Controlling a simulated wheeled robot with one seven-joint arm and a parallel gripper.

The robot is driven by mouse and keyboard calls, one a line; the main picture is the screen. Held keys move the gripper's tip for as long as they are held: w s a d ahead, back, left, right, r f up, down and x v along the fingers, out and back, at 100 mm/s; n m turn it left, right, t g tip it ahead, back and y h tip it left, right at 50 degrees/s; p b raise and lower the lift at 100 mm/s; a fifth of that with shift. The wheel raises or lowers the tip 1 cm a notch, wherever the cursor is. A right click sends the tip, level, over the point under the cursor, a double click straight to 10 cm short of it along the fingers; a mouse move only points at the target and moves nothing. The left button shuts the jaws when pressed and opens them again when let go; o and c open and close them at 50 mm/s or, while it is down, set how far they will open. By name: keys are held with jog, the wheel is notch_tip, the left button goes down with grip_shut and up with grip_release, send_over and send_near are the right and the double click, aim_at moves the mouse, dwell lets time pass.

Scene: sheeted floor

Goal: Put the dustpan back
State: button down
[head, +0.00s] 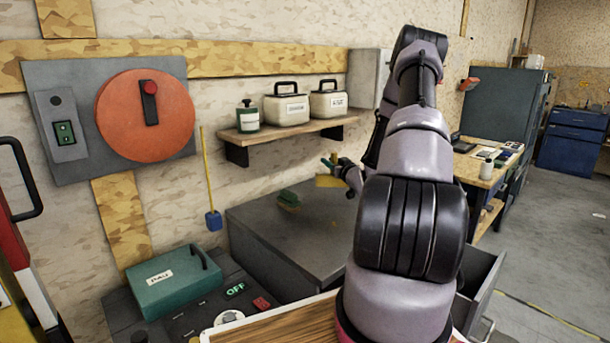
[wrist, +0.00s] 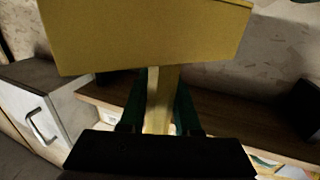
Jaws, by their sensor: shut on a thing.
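The yellow dustpan (wrist: 150,38) fills the top of the wrist view. Its handle (wrist: 160,95) runs down between the green fingers of my gripper (wrist: 158,112), which is shut on it. In the head view my gripper (head: 338,166) is above the grey cabinet top, below and near the right end of the wall shelf. The dustpan (head: 328,181) shows there as a small yellow patch, apparently above the cabinet top. A green brush (head: 289,200) lies on the cabinet top, left of the dustpan. Part of my gripper is hidden behind my arm.
The grey cabinet (head: 262,215) has clear room around the brush. A green case (head: 172,288) stands at front left. An open drawer (head: 482,283) is at right.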

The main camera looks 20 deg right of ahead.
jog(key=w+a, duration=0.4)
jog(key=w, duration=0.6)
jog(key=f, duration=0.3)
jog(key=w+f, duration=0.1)
jog(key=f, duration=0.3)
jog(key=shift+w, duration=0.2)
jog(key=shift+d, duration=0.1)
